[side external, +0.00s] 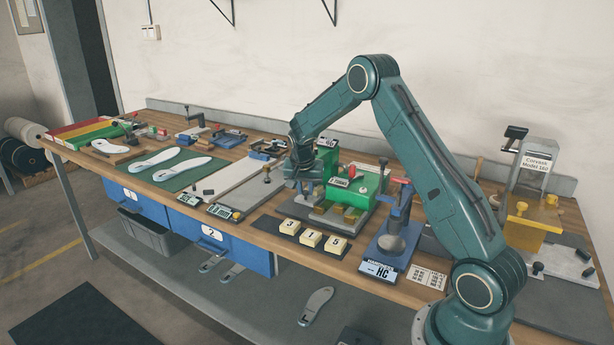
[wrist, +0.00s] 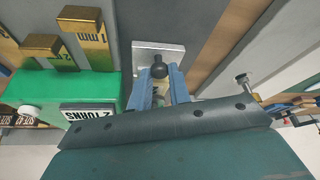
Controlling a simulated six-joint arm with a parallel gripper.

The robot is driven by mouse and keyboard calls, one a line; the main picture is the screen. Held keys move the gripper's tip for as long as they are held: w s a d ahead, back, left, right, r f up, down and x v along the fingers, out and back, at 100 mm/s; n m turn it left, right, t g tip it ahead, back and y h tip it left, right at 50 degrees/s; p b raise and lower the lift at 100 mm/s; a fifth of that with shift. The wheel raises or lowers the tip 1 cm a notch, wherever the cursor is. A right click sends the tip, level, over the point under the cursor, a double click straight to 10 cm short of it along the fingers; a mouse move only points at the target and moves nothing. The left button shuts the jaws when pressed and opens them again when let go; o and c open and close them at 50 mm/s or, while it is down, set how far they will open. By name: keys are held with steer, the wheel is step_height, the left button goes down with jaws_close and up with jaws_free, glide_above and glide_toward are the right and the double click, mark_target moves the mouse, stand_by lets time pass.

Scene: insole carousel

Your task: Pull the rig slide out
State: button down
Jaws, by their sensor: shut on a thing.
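The rig is a green block (side external: 370,184) with a "2 TURNS" label, and it stands on a grey base. The green block also shows at the left of the wrist view (wrist: 85,92). A bright metal plate (wrist: 143,51), which looks like the rig slide, lies beside it with a black ball knob (wrist: 158,71) on it. My gripper (wrist: 158,77) is shut on the knob, its two blue fingers one on each side. In the side view my gripper (side external: 303,187) is low at the rig's left end, and the knob is hidden there.
Brass step blocks (wrist: 85,25) marked in mm stand close to my fingers. Number tiles (side external: 312,238) lie in front of the rig, and a blue stand (side external: 392,240) is at its right. A long grey plate (side external: 245,190) lies to the left.

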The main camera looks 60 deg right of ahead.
steer(key=a, duration=0.7)
steer(key=shift+a, duration=0.15)
steer(key=c, duration=1.3)
jaws_free()
steer(key=shift+r, duration=0.1)
steer(key=shift+v, duration=6.8)
steer(key=shift+s+a, duration=0.1)
steer(key=shift+a, duration=0.05)
